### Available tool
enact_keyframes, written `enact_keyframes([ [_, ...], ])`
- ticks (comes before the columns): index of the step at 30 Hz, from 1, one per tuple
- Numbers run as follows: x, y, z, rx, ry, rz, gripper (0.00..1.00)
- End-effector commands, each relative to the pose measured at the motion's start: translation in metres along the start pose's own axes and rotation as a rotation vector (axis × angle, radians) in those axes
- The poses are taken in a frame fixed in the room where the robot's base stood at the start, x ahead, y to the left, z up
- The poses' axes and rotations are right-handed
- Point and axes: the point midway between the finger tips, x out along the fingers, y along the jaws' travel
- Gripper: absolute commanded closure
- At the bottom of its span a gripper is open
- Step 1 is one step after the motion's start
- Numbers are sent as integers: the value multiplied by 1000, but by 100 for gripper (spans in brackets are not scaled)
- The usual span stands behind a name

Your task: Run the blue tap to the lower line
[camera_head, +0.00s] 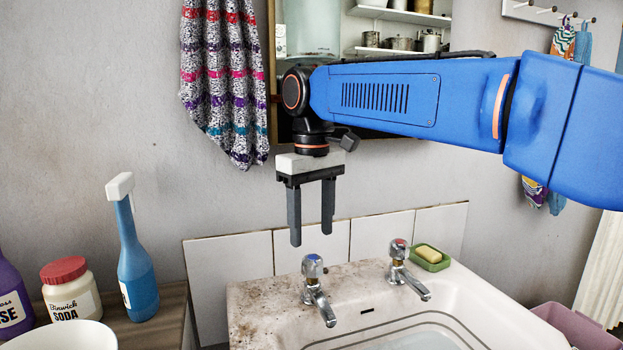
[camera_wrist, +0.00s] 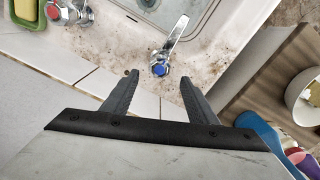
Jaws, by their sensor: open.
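The blue tap (camera_head: 313,266) is a chrome tap with a blue-marked top at the back left of the white trough (camera_head: 255,312). It also shows in the wrist view (camera_wrist: 160,69), its spout pointing over the basin. No stream shows from its spout. My gripper (camera_head: 311,239) is open and empty, fingers pointing down, just above the blue tap's head and apart from it. In the wrist view, the tap head appears just beyond the gap between my fingertips (camera_wrist: 160,78). Dark lines (camera_head: 400,319) run around the basin's inner wall; its bottom is mostly cut off, and I cannot tell the water level.
A red-marked tap (camera_head: 399,250) stands to the right, beside a green dish with yellow soap (camera_head: 430,254). Tiles (camera_head: 232,262) back the trough. A blue spray bottle (camera_head: 136,265) and a soda jar (camera_head: 70,287) stand left. A towel (camera_head: 222,80) hangs above.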

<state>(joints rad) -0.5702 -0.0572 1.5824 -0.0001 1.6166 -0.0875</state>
Motion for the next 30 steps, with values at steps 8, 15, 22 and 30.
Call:
enact_keyframes([
  [8, -56, 0, -1, 0, 3, 0, 47],
  [15, -93, -1, -1, 0, 2, 0, 47],
  [22, -105, -1, 0, 0, 0, 0, 47],
  [30, -106, -1, 0, 0, 0, 0, 47],
])
